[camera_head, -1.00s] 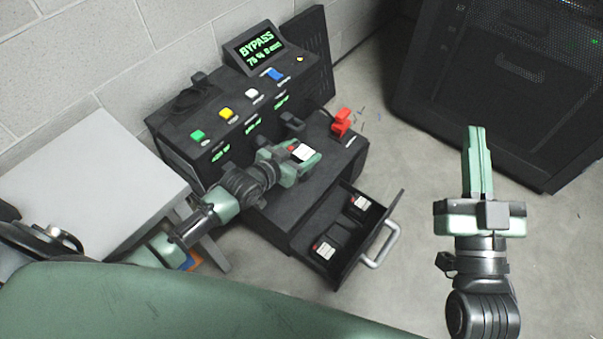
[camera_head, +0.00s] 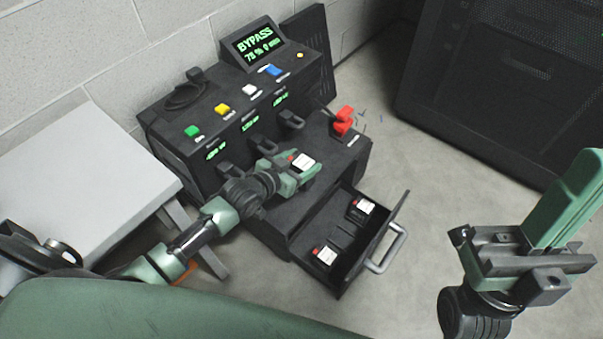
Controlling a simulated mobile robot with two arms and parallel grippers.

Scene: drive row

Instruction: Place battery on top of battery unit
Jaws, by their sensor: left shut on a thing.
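The battery unit (camera_head: 180,112) is a black console against the wall, with a lit BYPASS screen, coloured buttons and a lower flat top (camera_head: 328,160). My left gripper (camera_head: 297,172) is shut on a dark battery (camera_head: 303,161) with a white label and a red mark. It holds the battery over the lower top. I cannot tell whether the battery touches that surface. Two more batteries, one at the back (camera_head: 361,208) and one at the front (camera_head: 325,256), lie in the open drawer (camera_head: 350,240). My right gripper (camera_head: 572,195) is empty at the right, its fingers together.
The drawer handle (camera_head: 389,250) juts out over the floor. A red switch (camera_head: 344,120) stands at the unit's right end. A grey table (camera_head: 80,170) is at the left, and a black cabinet (camera_head: 490,80) is at the back right. The floor between is clear.

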